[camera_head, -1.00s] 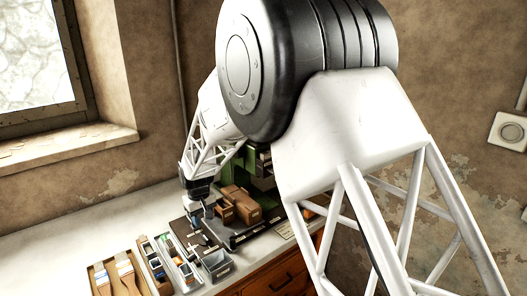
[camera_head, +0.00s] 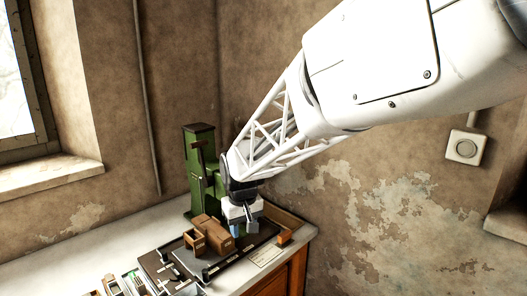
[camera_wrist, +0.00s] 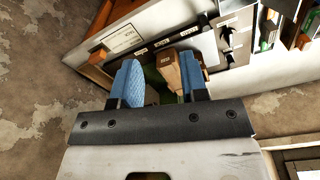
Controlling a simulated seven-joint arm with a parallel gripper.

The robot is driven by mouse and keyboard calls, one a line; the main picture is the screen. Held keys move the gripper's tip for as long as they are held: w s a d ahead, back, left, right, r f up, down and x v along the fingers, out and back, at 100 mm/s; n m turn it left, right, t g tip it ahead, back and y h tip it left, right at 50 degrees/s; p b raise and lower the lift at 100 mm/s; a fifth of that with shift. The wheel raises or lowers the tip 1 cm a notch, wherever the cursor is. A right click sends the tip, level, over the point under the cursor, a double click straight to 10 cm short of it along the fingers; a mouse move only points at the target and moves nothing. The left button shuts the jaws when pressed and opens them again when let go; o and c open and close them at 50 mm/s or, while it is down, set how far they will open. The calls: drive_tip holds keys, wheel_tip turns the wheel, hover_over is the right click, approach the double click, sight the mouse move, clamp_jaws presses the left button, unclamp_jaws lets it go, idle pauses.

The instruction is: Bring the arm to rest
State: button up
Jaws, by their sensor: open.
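My gripper (camera_head: 243,229) hangs on the white lattice arm, in front of the green press (camera_head: 199,165) and just right of the brown wooden boxes (camera_head: 212,236). In the wrist view my gripper (camera_wrist: 160,80) shows two blue-padded fingers standing apart. A wooden block (camera_wrist: 168,67) shows beyond the gap between them. I see no object held. The arm hides part of the press.
A dark tray (camera_head: 228,262) with the boxes stands on the pale bench (camera_head: 80,260). An orange-brown piece (camera_head: 285,238) and a paper label (camera_head: 266,256) lie at the bench's right end.

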drive_tip(key=s+d+r+m, duration=0.3)
drive_tip(key=s+d+r, duration=0.2)
drive_tip(key=s+d, duration=0.8)
drive_tip(key=s+d+m, duration=0.1)
drive_tip(key=s+d, duration=0.4)
drive_tip(key=s, duration=0.3)
drive_tip(key=s+d+m+t, duration=0.1)
drive_tip(key=s+d, duration=0.5)
drive_tip(key=s, duration=0.2)
drive_tip(key=shift+s+f+m+t+h, duration=0.25)
drive_tip(key=shift+m+t+h, duration=0.05)
drive_tip(key=shift+m, duration=0.1)
